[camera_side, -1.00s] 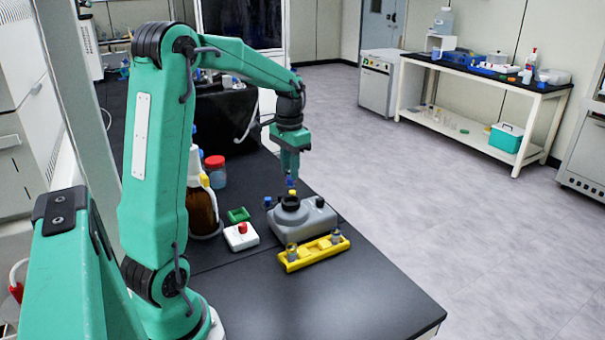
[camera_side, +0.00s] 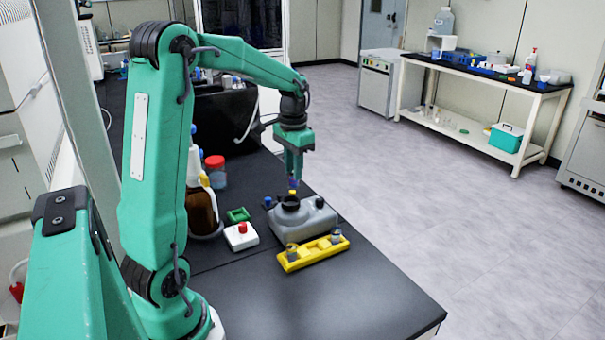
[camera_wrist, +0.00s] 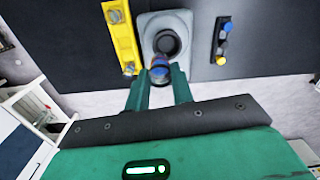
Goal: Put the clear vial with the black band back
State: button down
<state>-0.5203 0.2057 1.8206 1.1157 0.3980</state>
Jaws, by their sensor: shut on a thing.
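My gripper (camera_side: 293,177) points down, just above the round black opening (camera_side: 290,203) of a grey device (camera_side: 312,219). It is shut on a small vial (camera_wrist: 160,73) that looks dark bluish with a little red in the wrist view. I cannot make out a black band on it, nor whether its lower end is inside the opening. A yellow rack (camera_side: 313,256) lies in front of the device and holds two small greyish vials, one at the left end (camera_side: 291,251) and one at the right end (camera_side: 336,237). The rack also shows in the wrist view (camera_wrist: 122,40).
A small dark rack with blue and yellow tops (camera_wrist: 222,40) stands on the device's other side. A white box with a red button (camera_side: 241,236), a green tray (camera_side: 238,215), a brown bottle (camera_side: 202,212) and a red-capped jar (camera_side: 215,172) stand left. The front bench is clear.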

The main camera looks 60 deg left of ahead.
jog(key=s+d+f+m, duration=0.1)
jog(key=d+f+m, duration=0.1)
jog(key=d, duration=0.8)
jog(key=s+d+f+m, duration=0.1)
jog(key=d+f+m, duration=0.1)
jog(key=d, duration=0.8)
jog(key=shift+d+m, duration=0.25)
jog(key=shift+m, duration=0.15)
jog(key=shift+w+a+f, duration=0.1)
jog(key=shift+f, duration=0.05)
jog(key=w+a+f, duration=0.2)
jog(key=a+f, duration=0.5)
jog(key=a, duration=0.4)
jog(key=shift+w, duration=0.35)
jog(key=shift+f, duration=1.95)
jog(key=shift+f, duration=0.1)
